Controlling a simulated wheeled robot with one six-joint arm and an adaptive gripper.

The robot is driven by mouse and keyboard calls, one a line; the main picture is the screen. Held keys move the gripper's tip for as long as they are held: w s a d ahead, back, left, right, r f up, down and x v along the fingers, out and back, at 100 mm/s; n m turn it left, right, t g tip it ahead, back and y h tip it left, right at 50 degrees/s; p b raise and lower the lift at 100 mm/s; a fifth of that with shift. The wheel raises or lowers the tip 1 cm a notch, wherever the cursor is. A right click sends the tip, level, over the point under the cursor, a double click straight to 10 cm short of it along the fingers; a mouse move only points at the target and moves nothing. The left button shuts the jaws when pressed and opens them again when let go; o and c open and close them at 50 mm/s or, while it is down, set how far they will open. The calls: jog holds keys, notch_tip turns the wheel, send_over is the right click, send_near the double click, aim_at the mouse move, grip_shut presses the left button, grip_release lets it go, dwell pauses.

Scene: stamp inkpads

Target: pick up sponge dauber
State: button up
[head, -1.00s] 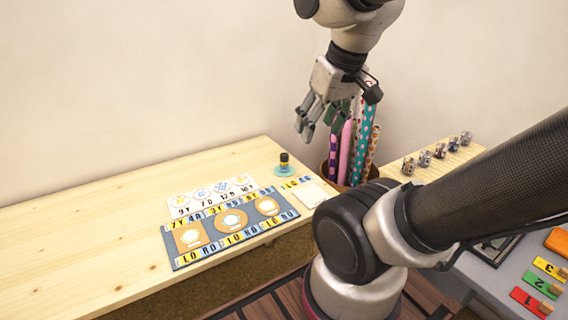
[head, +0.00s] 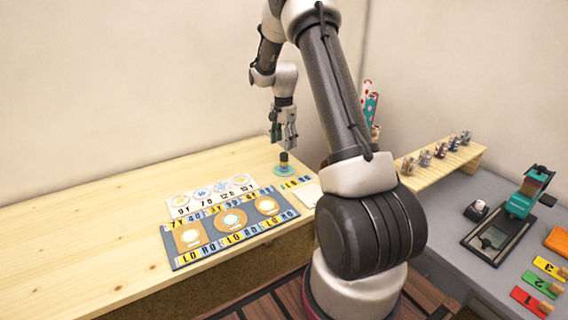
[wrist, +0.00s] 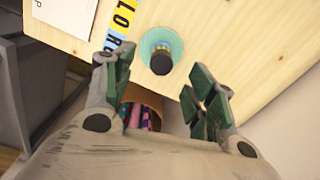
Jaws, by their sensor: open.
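The sponge dauber (head: 284,158) has a dark body with a yellow band. It stands upright on a round teal dish (head: 285,170) at the right end of the wooden table. My gripper (head: 284,142) is open and empty, pointing down just above the dauber. In the wrist view the dauber (wrist: 161,61) shows beyond and between the open fingertips (wrist: 160,75), with the teal dish (wrist: 148,42) around it. No finger clearly touches it.
A blue board with three round pads (head: 170,236) and a white card (head: 178,206) lie left of the dauber. A pale square (head: 308,194) lies near the front edge. A bin with patterned rolls (wrist: 150,113) stands off the table end. A shelf (head: 440,163) holds small jars at right.

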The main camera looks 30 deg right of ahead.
aim_at(284, 161)
jog(key=shift+m, duration=0.3)
jog(key=f, duration=0.4)
jog(key=shift+w+d+f, duration=0.3)
jog(key=shift+d+f, duration=0.05)
notch_tip(284, 161, down, 5)
jog(key=shift+w+f, duration=0.1)
jog(key=shift+f, duration=0.05)
jog(key=c, duration=1.1)
